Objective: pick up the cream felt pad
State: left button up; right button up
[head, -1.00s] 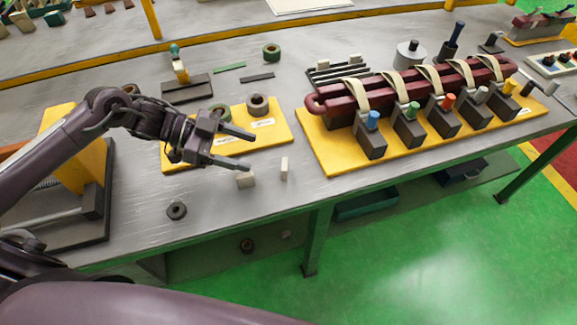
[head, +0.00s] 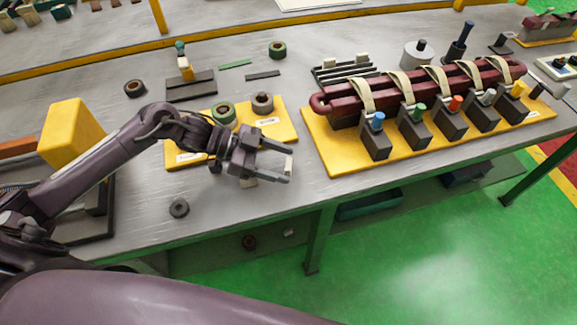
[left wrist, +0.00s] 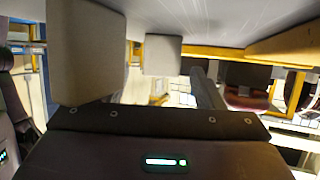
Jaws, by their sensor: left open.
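A thin upright cream piece (head: 288,163), which looks like the felt pad, stands on the grey table near its front edge. My left gripper (head: 289,166) is open, and in the head view its fingertips lie on either side of this piece. I cannot tell whether they touch it. In the left wrist view the table appears at the top, with a large pale block (left wrist: 85,50), a smaller pale block (left wrist: 162,55) and a dark finger (left wrist: 205,88). My right gripper is out of view.
A yellow board (head: 325,150) with a maroon coil on dark blocks stands to the right. Another yellow board (head: 285,125) holding tape rolls lies behind the gripper. A dark ring (head: 179,208) lies at the front left. The table between it and the gripper is clear.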

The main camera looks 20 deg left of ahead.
pick_arm(q)
jog(key=c, duration=1.1)
